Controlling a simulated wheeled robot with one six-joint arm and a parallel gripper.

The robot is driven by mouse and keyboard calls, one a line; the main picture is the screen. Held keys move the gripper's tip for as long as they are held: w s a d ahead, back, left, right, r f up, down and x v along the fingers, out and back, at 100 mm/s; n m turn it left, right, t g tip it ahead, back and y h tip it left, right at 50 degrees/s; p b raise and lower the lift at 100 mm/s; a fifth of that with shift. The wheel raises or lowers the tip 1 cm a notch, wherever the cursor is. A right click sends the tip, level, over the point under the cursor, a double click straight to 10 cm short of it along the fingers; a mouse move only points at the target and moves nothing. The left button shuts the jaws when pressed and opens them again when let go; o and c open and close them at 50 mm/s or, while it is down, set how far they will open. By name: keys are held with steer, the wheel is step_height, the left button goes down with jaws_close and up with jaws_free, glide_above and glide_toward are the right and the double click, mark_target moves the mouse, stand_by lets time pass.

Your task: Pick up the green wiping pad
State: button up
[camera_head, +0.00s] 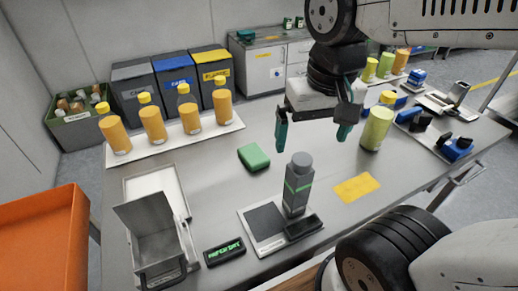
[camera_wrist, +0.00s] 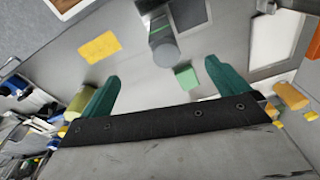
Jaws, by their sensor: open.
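The green wiping pad (camera_head: 254,157) lies flat on the grey metal table, behind and left of a grey bottle. It also shows in the wrist view (camera_wrist: 187,77), between and beyond my two teal fingertips. My gripper (camera_head: 313,137) is open and empty above the table. It hangs to the right of the pad in the head view, apart from it. In the wrist view my gripper (camera_wrist: 160,82) has its fingers wide apart, with nothing between them.
A yellow cloth (camera_head: 357,188) lies to the right. Orange bottles (camera_head: 189,112) stand on a white tray at the back left. A yellow-green bottle (camera_head: 376,130) stands right of my gripper.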

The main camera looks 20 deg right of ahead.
steer(key=w+a+f+m, duration=0.1)
steer(key=w+f+m, duration=0.4)
steer(key=w+m, duration=0.5)
steer(key=m+g, duration=0.1)
steer(key=m, duration=0.3)
glide_above(254, 153)
steer(key=f, duration=0.5)
steer(key=s+f, duration=0.1)
steer(key=f, duration=0.1)
steer(key=shift+a+f, duration=0.15)
steer(key=shift+f, duration=0.25)
steer(key=shift+w+f+m, duration=0.2)
steer(key=shift+f+m, duration=0.1)
steer(key=shift+f, duration=0.05)
steer(key=f, duration=0.7)
steer(key=shift+w+f, duration=0.25)
steer(key=c, duration=0.9)
